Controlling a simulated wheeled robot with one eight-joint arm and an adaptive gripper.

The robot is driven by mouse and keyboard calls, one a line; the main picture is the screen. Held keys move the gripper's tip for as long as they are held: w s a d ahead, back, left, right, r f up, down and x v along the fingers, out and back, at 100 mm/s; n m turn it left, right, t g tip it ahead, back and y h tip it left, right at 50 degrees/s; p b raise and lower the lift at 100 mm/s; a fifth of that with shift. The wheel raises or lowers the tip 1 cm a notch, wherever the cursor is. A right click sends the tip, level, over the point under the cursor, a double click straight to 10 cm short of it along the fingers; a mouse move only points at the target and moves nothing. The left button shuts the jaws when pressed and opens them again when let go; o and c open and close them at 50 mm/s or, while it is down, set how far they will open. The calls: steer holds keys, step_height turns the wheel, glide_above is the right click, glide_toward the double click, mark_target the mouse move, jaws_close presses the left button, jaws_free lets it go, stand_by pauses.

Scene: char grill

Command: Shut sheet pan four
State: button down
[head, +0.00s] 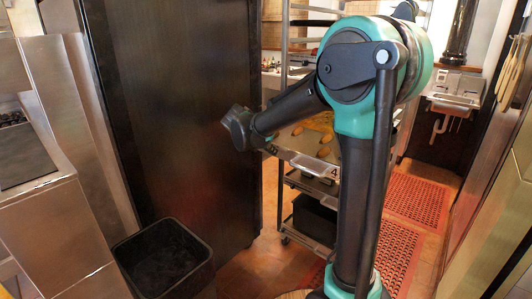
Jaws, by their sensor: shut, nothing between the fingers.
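Sheet pan four (290,154) sits in a tall wheeled rack near the middle, with golden-brown food on it. A white label with a "4" (334,172) shows at its front edge. The pan appears to stick out of the rack toward me. My arm comes down across the rack from the upper right and hides part of the pan. My gripper (268,148) is at the arm's dark end, near the pan's left front corner. It is shut and empty. I cannot tell whether it touches the pan.
A tall dark panel (180,110) stands just left of the rack. A black bin (163,260) is on the floor at lower left, beside a steel counter (45,180). Red floor mats (415,200) lie to the right. A wall sink (455,90) is at the back right.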

mark_target(317, 126)
steer(key=shift+w+d, duration=0.4)
steer(key=w+d, duration=2.2)
steer(key=shift+w+d, duration=0.25)
steer(key=shift+w+d+r, duration=0.1)
steer(key=shift+w+d, duration=0.1)
